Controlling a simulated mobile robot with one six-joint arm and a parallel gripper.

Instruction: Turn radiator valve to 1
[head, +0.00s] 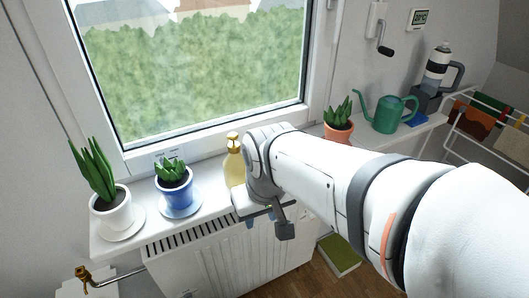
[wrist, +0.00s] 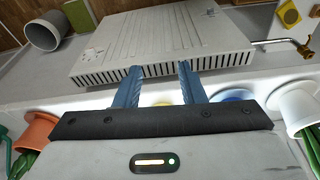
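The white radiator (head: 215,255) stands under the window sill. It also shows in the wrist view (wrist: 160,35), with its slotted top grille nearest my gripper. A small pale dial-like part with a red mark (wrist: 92,53) is at the radiator's left end in the wrist view; it may be the valve, and its numbers are too small to read. My gripper (wrist: 160,68) has two blue fingers spread apart with nothing between them, over the grille edge. In the head view my gripper (head: 265,220) is partly hidden by my wrist, near the sill's front edge.
On the sill are a white-potted plant (head: 112,213), a blue-potted plant (head: 176,195), a yellow soap bottle (head: 233,165), an orange-potted plant (head: 339,126) and a green watering can (head: 388,112). A green book (head: 339,255) lies on the floor.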

